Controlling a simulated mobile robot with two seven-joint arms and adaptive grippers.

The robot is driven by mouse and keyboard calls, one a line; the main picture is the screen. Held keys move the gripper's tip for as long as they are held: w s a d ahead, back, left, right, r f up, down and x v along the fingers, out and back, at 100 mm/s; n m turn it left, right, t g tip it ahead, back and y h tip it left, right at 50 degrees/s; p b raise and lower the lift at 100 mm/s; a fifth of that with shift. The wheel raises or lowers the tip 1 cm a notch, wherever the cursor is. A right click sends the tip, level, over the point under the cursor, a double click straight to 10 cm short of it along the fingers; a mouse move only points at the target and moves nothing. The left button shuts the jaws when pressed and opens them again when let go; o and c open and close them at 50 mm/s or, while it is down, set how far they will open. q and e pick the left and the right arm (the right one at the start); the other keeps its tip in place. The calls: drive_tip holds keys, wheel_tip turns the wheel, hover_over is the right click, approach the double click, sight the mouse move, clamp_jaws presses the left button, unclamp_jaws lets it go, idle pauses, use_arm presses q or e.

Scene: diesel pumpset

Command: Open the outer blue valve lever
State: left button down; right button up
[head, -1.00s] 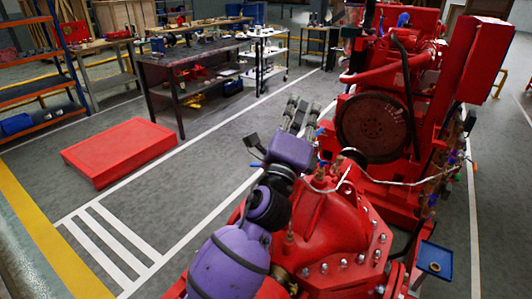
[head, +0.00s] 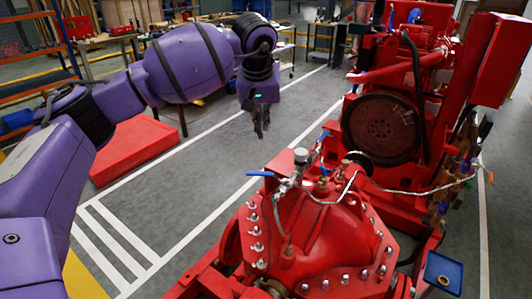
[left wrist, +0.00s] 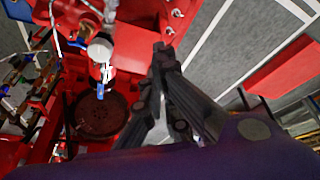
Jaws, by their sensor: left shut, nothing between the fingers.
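The red pump (head: 315,235) stands low in the head view, with a small valve and gauge assembly on its top. One blue lever (head: 260,173) sticks out to the left from this assembly, beside the round gauge (head: 300,155). Another blue lever (head: 325,135) sits a little further back. My left gripper (head: 258,124) hangs fingers down, shut and empty, above and left of the assembly, apart from both levers. In the left wrist view, its fingers (left wrist: 163,65) show right of the gauge (left wrist: 100,50) and a blue lever (left wrist: 104,73). My right gripper is not in view.
The red engine with its dark flywheel (head: 381,128) stands behind the pump. A thin pipe runs across to the right. A small blue tray (head: 443,272) is at the lower right. A red floor block (head: 135,150) lies left; the marked floor between is clear.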

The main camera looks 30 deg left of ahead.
use_arm(q)
wheel_tip(320, 180, down, 9)
drive_tip(key=s+p, duration=0.1)
drive_tip(key=p, duration=0.1)
drive_tip(key=shift+s+f+m, duration=0.2)
drive_tip(key=shift+s+m, duration=0.1)
drive_tip(key=shift+s, duration=0.05)
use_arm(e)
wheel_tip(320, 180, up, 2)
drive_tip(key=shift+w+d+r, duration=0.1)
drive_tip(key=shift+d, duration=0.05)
